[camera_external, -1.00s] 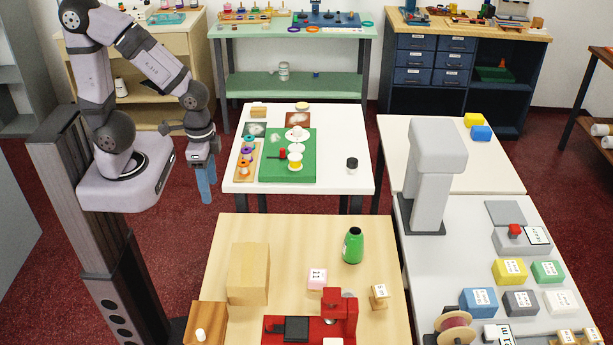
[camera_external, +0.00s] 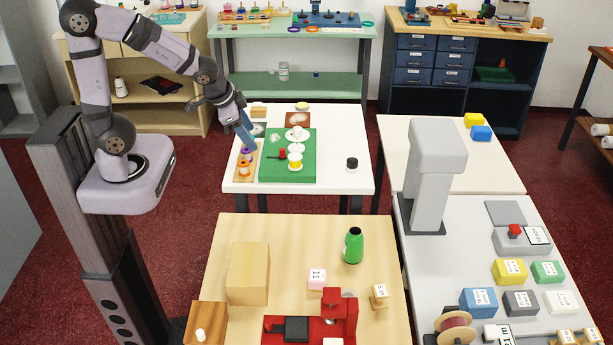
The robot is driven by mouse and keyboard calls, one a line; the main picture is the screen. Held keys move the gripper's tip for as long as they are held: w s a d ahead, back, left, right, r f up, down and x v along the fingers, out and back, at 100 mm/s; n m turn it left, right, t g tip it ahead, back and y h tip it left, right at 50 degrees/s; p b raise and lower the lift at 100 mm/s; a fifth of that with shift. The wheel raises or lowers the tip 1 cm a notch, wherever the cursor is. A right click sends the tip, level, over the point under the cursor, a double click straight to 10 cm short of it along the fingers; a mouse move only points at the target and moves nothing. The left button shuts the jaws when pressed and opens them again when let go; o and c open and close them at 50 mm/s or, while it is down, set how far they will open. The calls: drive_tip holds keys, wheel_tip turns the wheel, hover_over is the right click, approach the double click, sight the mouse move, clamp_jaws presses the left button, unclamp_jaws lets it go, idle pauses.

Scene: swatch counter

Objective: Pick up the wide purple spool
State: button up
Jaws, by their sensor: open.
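A small purple spool (camera_external: 246,153) stands on the wooden strip (camera_external: 250,176) at the left of the white table, behind an orange spool (camera_external: 244,168). I cannot tell from this view how wide it is compared with others. My gripper (camera_external: 251,145) is open, with its blue fingers slanting down over the back part of the strip. The fingertips appear just behind and above the purple spool. Whether they touch anything is too small to tell, and the arm hides part of the strip.
A green mat (camera_external: 304,173) with a yellow spool (camera_external: 295,166) and white pieces lies right of the strip. A black-topped jar (camera_external: 352,164) stands farther right on clear white tabletop. Brown and dark swatches lie at the back. A green bottle (camera_external: 353,245) stands on the front wooden table.

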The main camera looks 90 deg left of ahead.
drive_tip(key=w+a+t+y, duration=0.2)
drive_tip(key=a+t, duration=0.1)
drive_tip(key=a, duration=1.1)
drive_tip(key=t+h+b, duration=0.1)
drive_tip(key=t+b, duration=0.1)
drive_tip(key=t, duration=0.3)
hover_over(246, 149)
drive_tip(key=s+a, duration=0.1)
drive_tip(key=a, duration=0.1)
drive_tip(key=s+d+t+h, duration=0.1)
drive_tip(key=s+d+h, duration=0.15)
drive_tip(key=s, duration=0.25)
drive_tip(key=shift+t, duration=0.3)
drive_tip(key=f, duration=1)
drive_tip(key=d+f, duration=0.1)
drive_tip(key=f, duration=0.4)
drive_tip(key=shift+s+f+b, duration=0.2)
drive_tip(key=shift+f+b, duration=0.1)
drive_tip(key=shift+f, duration=0.65)
drive_tip(key=shift+p+x, duration=0.8)
drive_tip(key=shift+x, duration=0.8)
drive_tip(key=shift+f+p+x, duration=0.2)
drive_tip(key=shift+p+x, duration=0.65)
drive_tip(key=shift+x, duration=1.2)
drive_tip(key=shift+s+a, duration=0.1)
